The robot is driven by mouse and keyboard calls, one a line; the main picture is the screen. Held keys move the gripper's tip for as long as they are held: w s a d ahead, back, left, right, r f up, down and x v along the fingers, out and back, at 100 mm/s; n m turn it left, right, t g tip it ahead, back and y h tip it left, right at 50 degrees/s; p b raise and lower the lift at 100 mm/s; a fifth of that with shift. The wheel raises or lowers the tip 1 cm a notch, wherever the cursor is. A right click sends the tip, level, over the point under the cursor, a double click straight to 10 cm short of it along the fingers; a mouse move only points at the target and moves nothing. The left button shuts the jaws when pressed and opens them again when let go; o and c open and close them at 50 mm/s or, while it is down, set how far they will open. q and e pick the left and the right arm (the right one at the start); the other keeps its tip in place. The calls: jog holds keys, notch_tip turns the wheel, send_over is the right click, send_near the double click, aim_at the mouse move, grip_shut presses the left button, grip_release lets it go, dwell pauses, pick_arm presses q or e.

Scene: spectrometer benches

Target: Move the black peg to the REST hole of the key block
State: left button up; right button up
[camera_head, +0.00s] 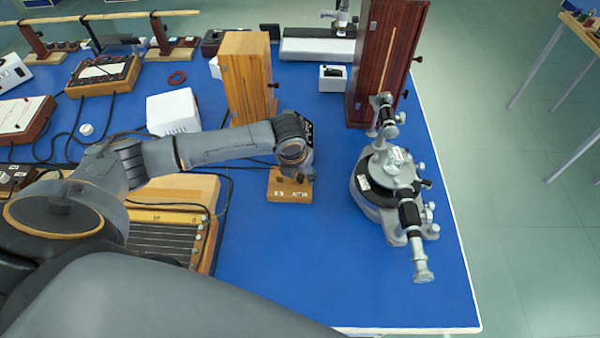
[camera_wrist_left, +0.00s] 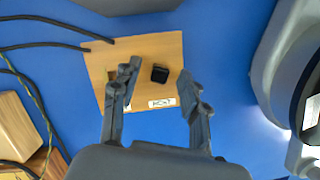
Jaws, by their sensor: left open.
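The key block (camera_head: 289,190) is a small wooden block on the blue bench top, with two white labels on its near face. In the left wrist view the block (camera_wrist_left: 150,47) shows from above, with the black peg (camera_wrist_left: 160,73) standing out of it as a dark square. One white label (camera_wrist_left: 162,103) is below the peg; its lettering is blurred. My left gripper (camera_head: 298,172) is over the block. Its open fingers are on either side of the peg, with visible gaps. The left finger covers part of the block's top, so any hole there is hidden. My right gripper is not seen.
A grey spectrometer (camera_head: 385,185) stands right of the block. Wooden boxes (camera_head: 247,78) and (camera_head: 385,60) stand behind. A resistance box (camera_head: 165,225) with cables lies to the left. Bare blue bench top (camera_head: 320,265) is in front of the block.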

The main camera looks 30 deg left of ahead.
pick_arm(q)
jog(key=shift+r, duration=0.15)
jog(key=v, duration=1.1)
jog(key=shift+r, duration=0.35)
jog(key=shift+s+r, duration=0.1)
